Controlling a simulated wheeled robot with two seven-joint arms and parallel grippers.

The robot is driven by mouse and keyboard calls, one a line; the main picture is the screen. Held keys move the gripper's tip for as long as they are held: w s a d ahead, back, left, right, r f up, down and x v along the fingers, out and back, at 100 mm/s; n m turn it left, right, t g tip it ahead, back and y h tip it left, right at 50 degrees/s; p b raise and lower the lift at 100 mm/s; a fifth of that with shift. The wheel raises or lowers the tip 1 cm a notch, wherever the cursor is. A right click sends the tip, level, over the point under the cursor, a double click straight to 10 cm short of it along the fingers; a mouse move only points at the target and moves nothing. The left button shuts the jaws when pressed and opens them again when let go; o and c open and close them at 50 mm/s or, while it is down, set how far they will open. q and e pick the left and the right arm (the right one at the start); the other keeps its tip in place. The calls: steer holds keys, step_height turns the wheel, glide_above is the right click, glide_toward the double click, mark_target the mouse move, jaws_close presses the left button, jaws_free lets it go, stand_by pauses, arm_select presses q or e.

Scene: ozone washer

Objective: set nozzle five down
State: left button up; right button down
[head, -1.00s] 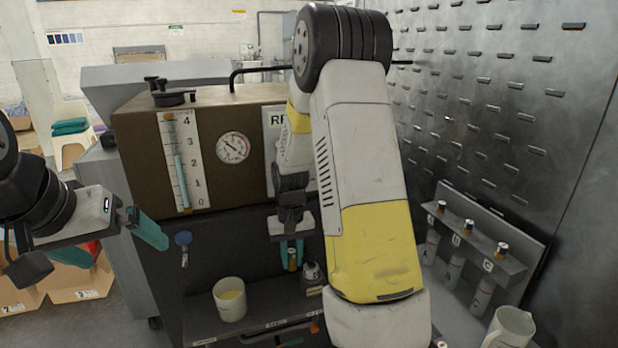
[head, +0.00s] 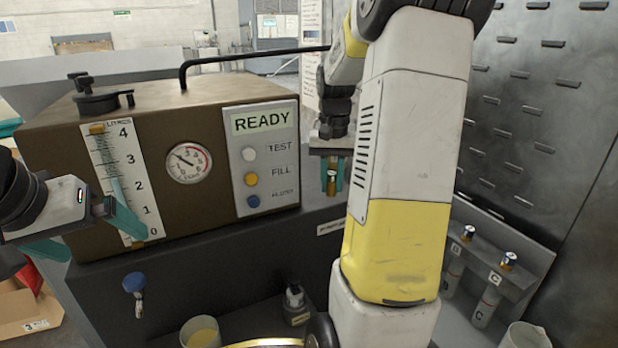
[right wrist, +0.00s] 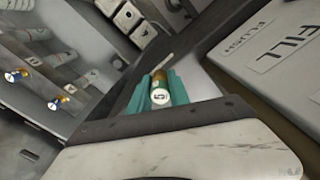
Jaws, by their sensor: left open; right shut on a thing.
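Nozzle five (right wrist: 159,96), a small cylinder with a brass-coloured part and a white end marked 5, is held between the teal fingers of my right gripper (right wrist: 160,88) in the right wrist view. In the head view, the nozzle (head: 331,183) hangs roughly upright in the right gripper (head: 332,170), just right of the READY panel, seemingly clear of any surface. My left gripper (head: 84,232) is open and empty at the left, in front of the brown washer (head: 215,125). My right arm hides part of the scene behind it.
A rack (head: 525,265) at the right holds upright tubes, two with B and C labels visible. A cup of yellow liquid (head: 201,333) and a small dark bottle (head: 296,305) stand low in front of the washer. A blue tap (head: 133,284) sticks out at left. A perforated metal wall (head: 535,110) stands at right.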

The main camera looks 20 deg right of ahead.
steer(key=w+d, duration=0.1)
steer(key=w, duration=0.2)
steer(key=w+d, duration=0.2)
steer(key=w, duration=0.1)
steer(key=w+d+f, duration=0.1)
steer(key=w, duration=0.1)
steer(key=shift+w+d, duration=0.15)
steer(key=shift+w, duration=0.25)
steer(key=shift+f, duration=1.75)
steer(key=shift+f, duration=0.1)
steer(key=c, duration=1.2)
jaws_free()
steer(key=shift+c, duration=0.2)
step_height(320, 180, up, 12)
